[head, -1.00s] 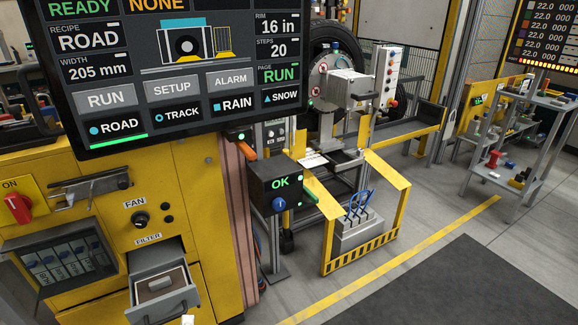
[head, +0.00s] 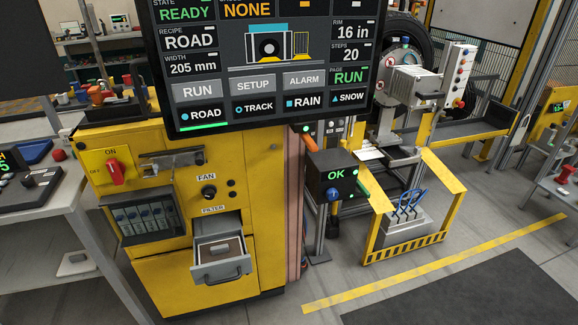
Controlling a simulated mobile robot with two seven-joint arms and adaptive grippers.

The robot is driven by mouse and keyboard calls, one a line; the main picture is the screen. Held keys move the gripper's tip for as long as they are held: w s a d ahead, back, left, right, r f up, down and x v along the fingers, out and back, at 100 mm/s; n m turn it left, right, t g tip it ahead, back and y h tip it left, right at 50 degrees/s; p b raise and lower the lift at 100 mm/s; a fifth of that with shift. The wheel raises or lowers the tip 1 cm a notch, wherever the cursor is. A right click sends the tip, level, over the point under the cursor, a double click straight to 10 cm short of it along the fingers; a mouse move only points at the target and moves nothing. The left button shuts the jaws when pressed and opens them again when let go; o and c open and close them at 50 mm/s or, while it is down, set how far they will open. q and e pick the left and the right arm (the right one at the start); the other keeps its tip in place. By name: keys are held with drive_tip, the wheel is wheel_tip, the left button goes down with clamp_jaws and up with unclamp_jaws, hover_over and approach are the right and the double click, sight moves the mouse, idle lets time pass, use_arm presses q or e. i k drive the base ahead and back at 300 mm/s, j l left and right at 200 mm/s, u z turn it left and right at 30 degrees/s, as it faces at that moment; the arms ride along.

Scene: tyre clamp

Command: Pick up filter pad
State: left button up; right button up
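The filter drawer (head: 222,281) stands open below the FILTER label on the yellow cabinet. Inside it lies a flat brownish-grey pad with a small light grey block on top, which looks like the filter pad (head: 212,251). It is small in the head view, and the drawer's front and sides hide its lower part. Neither of my grippers is in view, and nothing touches the pad.
The yellow cabinet (head: 265,180) carries a red switch (head: 115,172) and a FAN knob (head: 209,192). A large screen (head: 265,85) overhangs it. A grey bench (head: 50,230) stands at left, with a pale block (head: 75,264) on its lower shelf.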

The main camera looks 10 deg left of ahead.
sight(231, 247)
drive_tip(key=u, duration=1)
drive_tip(key=i+j+z, duration=0.1)
drive_tip(key=j+z, duration=0.6)
drive_tip(key=i+j, duration=0.05)
drive_tip(key=j, duration=0.1)
